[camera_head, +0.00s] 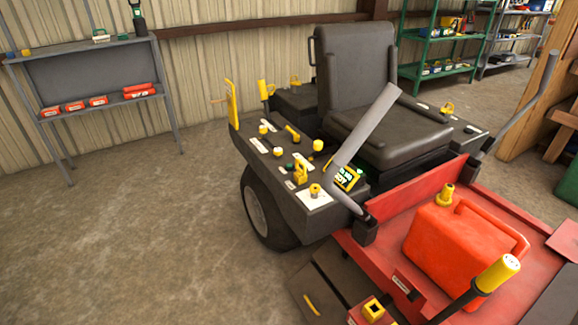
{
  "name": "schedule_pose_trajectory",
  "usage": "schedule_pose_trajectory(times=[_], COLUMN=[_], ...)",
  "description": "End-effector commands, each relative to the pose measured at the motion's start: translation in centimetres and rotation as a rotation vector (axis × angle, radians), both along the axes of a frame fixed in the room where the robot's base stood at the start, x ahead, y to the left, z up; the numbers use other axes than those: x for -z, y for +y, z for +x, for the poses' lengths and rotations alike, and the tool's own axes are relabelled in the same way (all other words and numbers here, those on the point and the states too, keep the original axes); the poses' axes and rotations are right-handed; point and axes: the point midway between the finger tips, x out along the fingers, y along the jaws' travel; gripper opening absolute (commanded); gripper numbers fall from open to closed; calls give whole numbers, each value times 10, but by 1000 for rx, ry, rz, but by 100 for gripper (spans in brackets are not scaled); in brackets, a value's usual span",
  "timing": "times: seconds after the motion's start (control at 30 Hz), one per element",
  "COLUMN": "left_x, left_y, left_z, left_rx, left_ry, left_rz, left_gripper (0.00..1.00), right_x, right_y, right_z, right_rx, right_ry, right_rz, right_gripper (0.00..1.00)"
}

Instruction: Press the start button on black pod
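A zero-turn mower fills the right half of the head view. The black pod (283,203) is its dark side console, left of the black seat (360,80). Its top carries several yellow knobs and levers, white labels and small dark or green round buttons, one of them at its middle (289,166). I cannot tell which one is the start button; the labels are too small to read. A yellow knob (315,189) stands on a white plate at the pod's front end. Neither of my grippers is in view.
A grey lap bar (364,140) slants up beside the pod's front end. A red fuel can (456,245) sits on the red deck (392,215). A grey shelf (85,70) stands at the back left, green shelving (450,45) at the back right. The concrete floor at left is clear.

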Motion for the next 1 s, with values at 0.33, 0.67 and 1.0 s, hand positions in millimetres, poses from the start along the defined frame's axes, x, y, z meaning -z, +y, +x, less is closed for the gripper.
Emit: schedule_pose_trajectory(times=[0.33,0.67,1.0], left_x=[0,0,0], left_y=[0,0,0], left_z=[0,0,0], left_rx=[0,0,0], left_ry=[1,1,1], left_rz=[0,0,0], left_gripper=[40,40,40], right_x=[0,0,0], right_y=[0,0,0], right_z=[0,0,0], right_rx=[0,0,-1], right_ry=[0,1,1], right_rz=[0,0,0], right_gripper=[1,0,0])
